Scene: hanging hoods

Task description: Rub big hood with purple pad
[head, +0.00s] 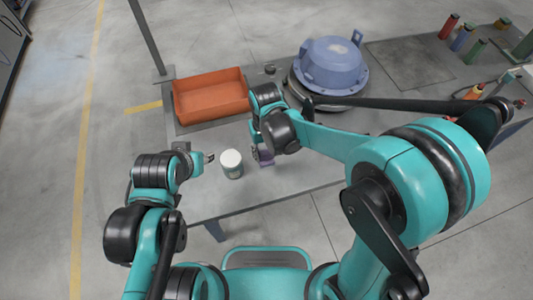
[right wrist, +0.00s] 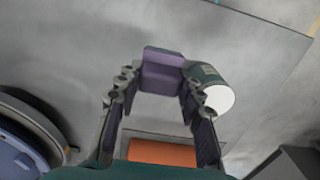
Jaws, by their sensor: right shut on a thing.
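The big hood (head: 330,64) is a blue domed casing with a flange, sitting on a round dark base at the back of the bench. Its edge also shows at the lower left of the right wrist view (right wrist: 14,158). My right gripper (head: 259,154) is shut on the purple pad (head: 266,158), low over the bench in front of the hood and apart from it. In the right wrist view the pad (right wrist: 163,72) sits between the fingertips. My left gripper (head: 207,158) is left of the white-lidded jar; its fingers are too small to judge.
The white-lidded jar (head: 232,164) stands close left of the pad. An orange bin (head: 210,96) stands behind it, left of the hood. A dark post (head: 146,36) rises at the bench's left edge. Several coloured cylinders (head: 461,40) stand at the back right.

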